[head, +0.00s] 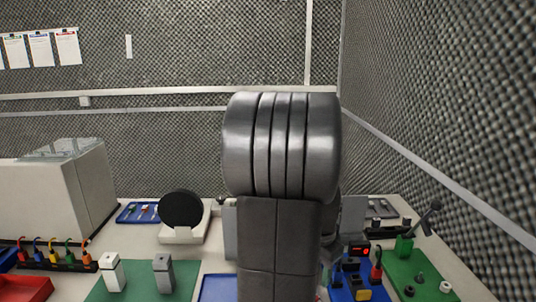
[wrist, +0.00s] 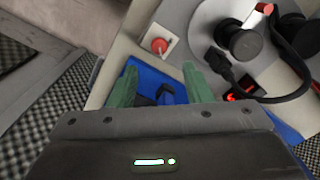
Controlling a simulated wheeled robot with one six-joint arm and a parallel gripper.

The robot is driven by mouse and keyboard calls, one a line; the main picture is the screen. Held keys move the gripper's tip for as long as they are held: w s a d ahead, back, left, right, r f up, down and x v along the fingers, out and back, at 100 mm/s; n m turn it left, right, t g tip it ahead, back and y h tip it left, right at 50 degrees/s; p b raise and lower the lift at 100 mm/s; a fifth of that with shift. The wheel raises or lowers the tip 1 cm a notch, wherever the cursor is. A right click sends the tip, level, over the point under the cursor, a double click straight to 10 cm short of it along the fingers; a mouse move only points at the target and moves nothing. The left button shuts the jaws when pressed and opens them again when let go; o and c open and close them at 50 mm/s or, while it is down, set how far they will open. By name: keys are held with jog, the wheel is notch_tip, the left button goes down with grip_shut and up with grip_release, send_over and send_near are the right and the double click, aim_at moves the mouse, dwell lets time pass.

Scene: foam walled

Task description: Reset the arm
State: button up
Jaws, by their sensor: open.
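My gripper (wrist: 158,88) shows in the wrist view with its two green fingers spread apart. It is open, and nothing is held between the fingers. Beyond the fingers lies a blue mat (wrist: 148,76) with a dark block (wrist: 166,94) on it. In the head view my grey arm stands upright in the middle and hides the centre of the table. My gripper does not show in the head view.
The white table holds a green mat (head: 133,290) with two blocks, a black disc (head: 181,210) on a stand, a white box (head: 60,190) at left and a blue board (head: 364,290) at right. A red button (wrist: 159,46) and a black cable (wrist: 300,84) lie near my gripper. Foam walls (head: 440,110) enclose the table.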

notch_tip(320, 180, down, 8)
jog(key=shift+s+f, duration=0.1)
jog(key=shift+f, duration=0.05)
jog(key=shift+n, duration=0.3)
jog(key=n+p, duration=0.1)
jog(key=n, duration=0.2)
jog(key=shift+n, duration=0.4)
jog(key=n+p, duration=0.1)
jog(key=n, duration=0.3)
jog(key=shift+n, duration=0.3)
jog(key=n+p, duration=0.1)
jog(key=n, duration=0.1)
jog(key=n+p, duration=0.1)
jog(key=n, duration=0.1)
jog(key=shift+r+n, duration=0.2)
jog(key=shift+n, duration=0.1)
jog(key=n+p, duration=0.2)
jog(key=n, duration=0.2)
jog(key=shift+f, duration=0.1)
